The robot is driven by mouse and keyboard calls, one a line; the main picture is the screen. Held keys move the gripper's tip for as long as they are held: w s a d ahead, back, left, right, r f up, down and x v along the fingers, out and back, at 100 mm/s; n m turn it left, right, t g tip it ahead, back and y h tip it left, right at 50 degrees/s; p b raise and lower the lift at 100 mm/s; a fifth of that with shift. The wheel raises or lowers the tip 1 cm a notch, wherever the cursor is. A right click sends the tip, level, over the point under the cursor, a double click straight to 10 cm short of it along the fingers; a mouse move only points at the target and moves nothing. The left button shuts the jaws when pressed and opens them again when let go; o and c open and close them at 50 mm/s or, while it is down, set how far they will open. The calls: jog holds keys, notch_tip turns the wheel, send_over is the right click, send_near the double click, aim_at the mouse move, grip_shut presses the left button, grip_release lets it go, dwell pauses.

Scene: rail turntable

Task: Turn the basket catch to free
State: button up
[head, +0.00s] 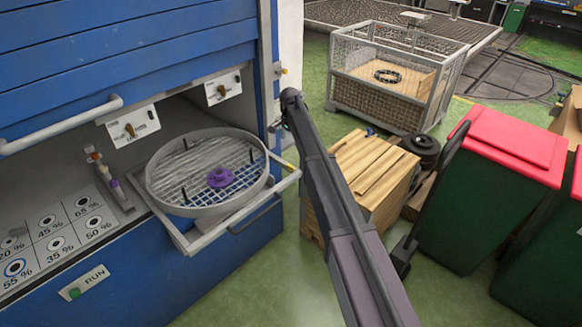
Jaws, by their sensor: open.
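Two turn knobs sit on white plates on the blue cabinet: one on the left plate (133,126) and one on the right plate (223,88). Their lettering is too small to read, so I cannot tell which, if either, is the basket catch. My arm reaches up from the bottom right to beside the cabinet's right edge. The small dark part visible there seems to be my gripper (276,127), open and apart from both knobs; most of it is hidden behind my arm.
A handle bar (62,126) sticks out at left. A percent-marked panel (52,229) and green RUN button (75,294) are below. Green floor is clear in front.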

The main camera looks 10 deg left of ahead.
aim_at(291, 166)
jog(key=shift+f+b, duration=6.4)
jog(key=shift+f, duration=0.25)
jog(key=c, duration=1.2)
jog(key=shift+o, duration=0.2)
jog(key=shift+d, duration=0.2)
jog(key=shift+a, duration=0.1)
